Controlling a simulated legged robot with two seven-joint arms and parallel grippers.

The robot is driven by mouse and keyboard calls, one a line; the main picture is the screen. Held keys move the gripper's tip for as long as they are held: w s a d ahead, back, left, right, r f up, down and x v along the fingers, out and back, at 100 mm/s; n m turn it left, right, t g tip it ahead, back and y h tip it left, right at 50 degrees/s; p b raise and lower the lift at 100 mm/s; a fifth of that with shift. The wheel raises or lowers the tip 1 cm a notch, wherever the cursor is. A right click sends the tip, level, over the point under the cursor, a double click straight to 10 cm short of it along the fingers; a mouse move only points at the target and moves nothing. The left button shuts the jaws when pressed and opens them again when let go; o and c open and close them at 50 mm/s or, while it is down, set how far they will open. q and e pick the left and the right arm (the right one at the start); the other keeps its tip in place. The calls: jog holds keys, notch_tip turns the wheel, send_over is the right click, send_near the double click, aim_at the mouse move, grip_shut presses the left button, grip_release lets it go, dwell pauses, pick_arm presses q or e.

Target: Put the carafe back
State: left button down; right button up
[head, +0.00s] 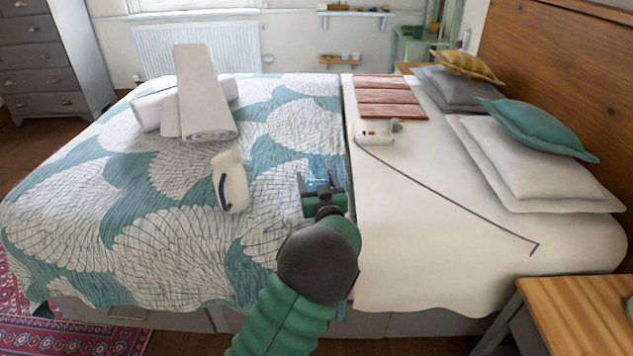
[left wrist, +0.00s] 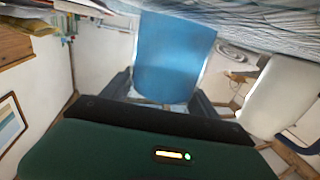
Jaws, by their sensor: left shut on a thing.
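My left gripper (head: 321,190) is above the bed near the edge of the patterned quilt. In the left wrist view its fingers (left wrist: 165,95) are shut on a smooth blue thing (left wrist: 172,55). Only a little blue shows between the jaws in the head view. A cream jug-like vessel with a dark blue handle (head: 231,182), which may be the carafe, is on the quilt to the left of the gripper, apart from it. It also shows at the right of the left wrist view (left wrist: 280,95). I cannot tell whether the held thing is a carafe. My right gripper is not in view.
A red striped cloth (head: 390,97) and a white device (head: 376,134) with a dark cable lie on the white sheet. Pillows (head: 530,160) line the headboard. A wooden bedside table (head: 580,300) is front right; shelves (head: 345,58) hang behind.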

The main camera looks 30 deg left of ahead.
pick_arm(q)
jog(key=shift+c, duration=1)
grip_release()
jog(key=shift+r, duration=0.1)
